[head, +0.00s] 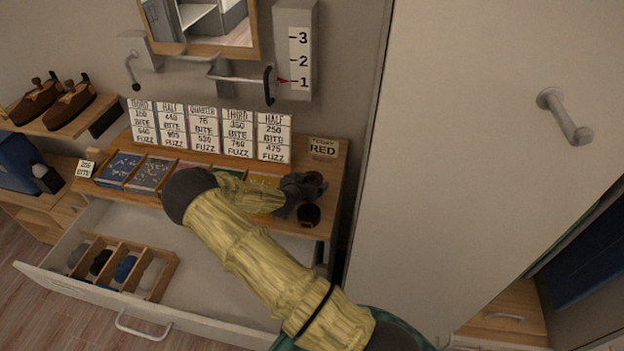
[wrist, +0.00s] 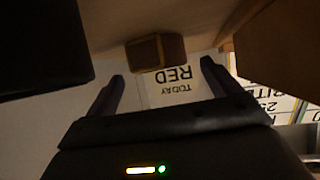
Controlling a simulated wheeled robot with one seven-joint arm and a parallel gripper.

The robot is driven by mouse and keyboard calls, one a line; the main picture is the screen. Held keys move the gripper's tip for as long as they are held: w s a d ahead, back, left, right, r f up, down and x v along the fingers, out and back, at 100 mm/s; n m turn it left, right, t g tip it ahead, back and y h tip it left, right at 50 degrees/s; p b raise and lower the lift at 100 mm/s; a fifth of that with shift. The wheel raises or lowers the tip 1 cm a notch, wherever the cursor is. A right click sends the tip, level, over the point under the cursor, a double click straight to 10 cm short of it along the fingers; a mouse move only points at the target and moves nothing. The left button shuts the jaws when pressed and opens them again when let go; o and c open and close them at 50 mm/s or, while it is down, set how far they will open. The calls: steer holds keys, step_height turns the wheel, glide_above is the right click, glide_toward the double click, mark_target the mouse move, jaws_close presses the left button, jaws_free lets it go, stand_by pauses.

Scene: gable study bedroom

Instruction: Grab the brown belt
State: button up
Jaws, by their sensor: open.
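In the head view a dark brown roll (head: 316,179) shows at the right end of the top, partly hidden by my gripper (head: 300,187). My gripper also shows in the wrist view (wrist: 163,70), with its two fingers spread and nothing between them. The brown piece lies ahead of the gap between the fingers, apart from them as far as I can tell.
A black roll (head: 309,215) stands close beside my gripper. The "TODAY RED" card (head: 323,149) stands behind. Several number cards (head: 204,133) and a row of trays line the top. Below, an open drawer (head: 190,300) holds a wooden divider box. A tall white cabinet (head: 470,150) bounds the right.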

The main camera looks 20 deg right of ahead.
steer(key=shift+x, duration=1.05)
steer(key=c, duration=1.1)
steer(key=shift+w, duration=0.1)
steer(key=shift+c, duration=0.2)
steer(key=shift+r, duration=0.5)
step_height(320, 180, up, 9)
steer(key=b, duration=0.2)
